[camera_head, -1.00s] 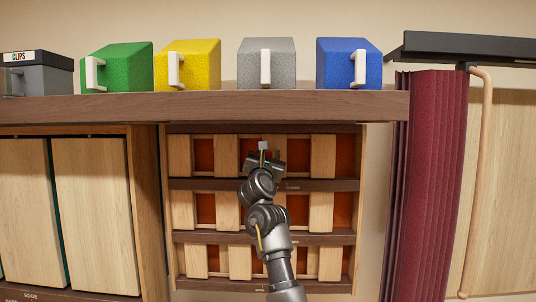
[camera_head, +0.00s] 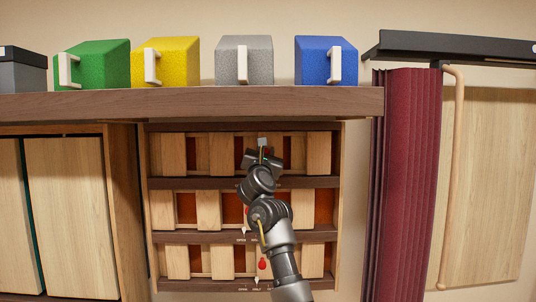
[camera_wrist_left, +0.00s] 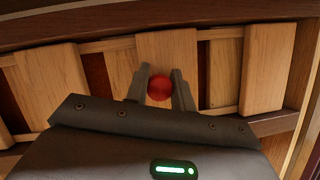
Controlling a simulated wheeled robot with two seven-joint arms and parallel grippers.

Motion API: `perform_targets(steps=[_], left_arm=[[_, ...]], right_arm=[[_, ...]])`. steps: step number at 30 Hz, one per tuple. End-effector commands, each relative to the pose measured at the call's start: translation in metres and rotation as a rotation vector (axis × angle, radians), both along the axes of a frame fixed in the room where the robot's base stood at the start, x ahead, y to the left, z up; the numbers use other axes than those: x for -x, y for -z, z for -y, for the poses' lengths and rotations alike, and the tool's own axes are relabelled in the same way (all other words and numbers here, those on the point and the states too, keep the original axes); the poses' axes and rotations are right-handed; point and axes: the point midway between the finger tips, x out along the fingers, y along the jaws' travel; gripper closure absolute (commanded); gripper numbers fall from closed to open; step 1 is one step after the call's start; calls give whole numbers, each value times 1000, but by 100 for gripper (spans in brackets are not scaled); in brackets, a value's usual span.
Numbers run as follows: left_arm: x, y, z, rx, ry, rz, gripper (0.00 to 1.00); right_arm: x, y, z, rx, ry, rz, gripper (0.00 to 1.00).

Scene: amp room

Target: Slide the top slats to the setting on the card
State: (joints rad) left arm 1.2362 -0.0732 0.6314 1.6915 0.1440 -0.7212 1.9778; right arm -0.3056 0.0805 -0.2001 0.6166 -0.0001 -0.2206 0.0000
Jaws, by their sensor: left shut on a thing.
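The top slats (camera_head: 222,154) are the pale wooden upper row of the slatted cabinet, with narrow dark red gaps between them. My left gripper (camera_head: 263,152) is in front of that row, near its middle. In the left wrist view, its fingers (camera_wrist_left: 159,92) are shut on a round red knob (camera_wrist_left: 159,88) in front of a top slat (camera_wrist_left: 167,50). The gaps at this row are partly covered. The arm hides part of the row and any scale below it. I see no setting card. My right gripper is not in view.
Two lower slat rows have wider red gaps; a red knob (camera_head: 262,264) hangs at the bottom one. A brown shelf (camera_head: 200,105) above carries green, yellow, grey and blue boxes. A maroon curtain (camera_head: 405,180) stands to the right, pale cabinet doors (camera_head: 70,215) to the left.

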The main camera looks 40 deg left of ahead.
Motion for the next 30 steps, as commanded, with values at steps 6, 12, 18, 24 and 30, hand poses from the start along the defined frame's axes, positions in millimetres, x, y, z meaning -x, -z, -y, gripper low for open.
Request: perform_targets(steps=[6,12,18,24,30], left_arm=[[1,0,-2,2,-5,1,59],[-1,0,1,2,0,2,54],[3,4,3,2,0,2,54],[29,19,21,2,-1,5,54],[59,32,42,3,1,5,54]], right_arm=[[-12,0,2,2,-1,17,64],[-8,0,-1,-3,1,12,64],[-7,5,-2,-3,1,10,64],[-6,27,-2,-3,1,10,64],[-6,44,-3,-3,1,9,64]])
